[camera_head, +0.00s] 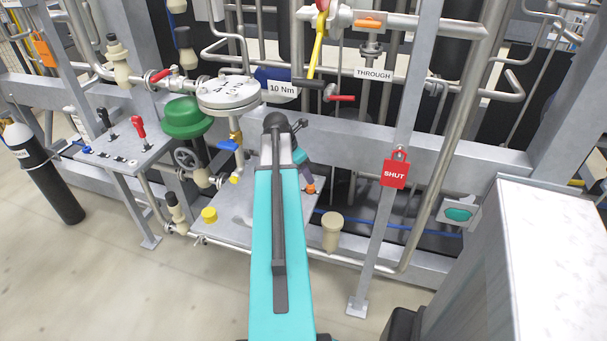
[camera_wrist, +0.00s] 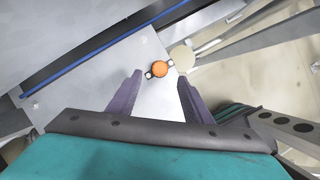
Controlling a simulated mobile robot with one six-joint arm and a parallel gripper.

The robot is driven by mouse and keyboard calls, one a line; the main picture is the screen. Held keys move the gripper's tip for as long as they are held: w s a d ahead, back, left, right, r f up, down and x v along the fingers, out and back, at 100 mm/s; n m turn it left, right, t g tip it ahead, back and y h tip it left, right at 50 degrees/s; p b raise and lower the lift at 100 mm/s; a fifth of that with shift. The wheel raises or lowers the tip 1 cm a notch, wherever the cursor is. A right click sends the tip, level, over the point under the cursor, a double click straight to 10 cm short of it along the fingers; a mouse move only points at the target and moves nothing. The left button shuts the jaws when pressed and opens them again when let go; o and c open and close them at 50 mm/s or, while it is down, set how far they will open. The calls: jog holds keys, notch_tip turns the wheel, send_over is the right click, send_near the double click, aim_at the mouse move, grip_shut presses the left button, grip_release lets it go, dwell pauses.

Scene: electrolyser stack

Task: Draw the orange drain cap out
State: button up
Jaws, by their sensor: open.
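The orange drain cap (camera_wrist: 159,69) is a small round knob with dark lugs on two sides, above a grey plate (camera_wrist: 150,100) in the wrist view. In the head view the orange cap (camera_head: 310,188) shows just below and right of my gripper (camera_head: 303,172). In the wrist view my gripper (camera_wrist: 159,79) is open, with its purple fingers left and right of the cap's line. The cap appears at or just beyond the fingertips, with a gap on each side. I cannot tell the depth between them. My arm hides part of the plate in the head view.
A beige cylinder (camera_head: 332,230) stands right of the cap, and its round top (camera_wrist: 181,57) lies close to the right fingertip in the wrist view. A yellow cap (camera_head: 209,215) is to the left. Pipes, a green dome (camera_head: 187,117) and a red SHUT tag (camera_head: 395,173) surround the area.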

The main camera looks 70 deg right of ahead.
aim_at(310, 188)
jog(key=shift+p+x, duration=0.3)
jog(key=shift+x, duration=3.45)
jog(key=shift+c, duration=0.3)
grip_shut()
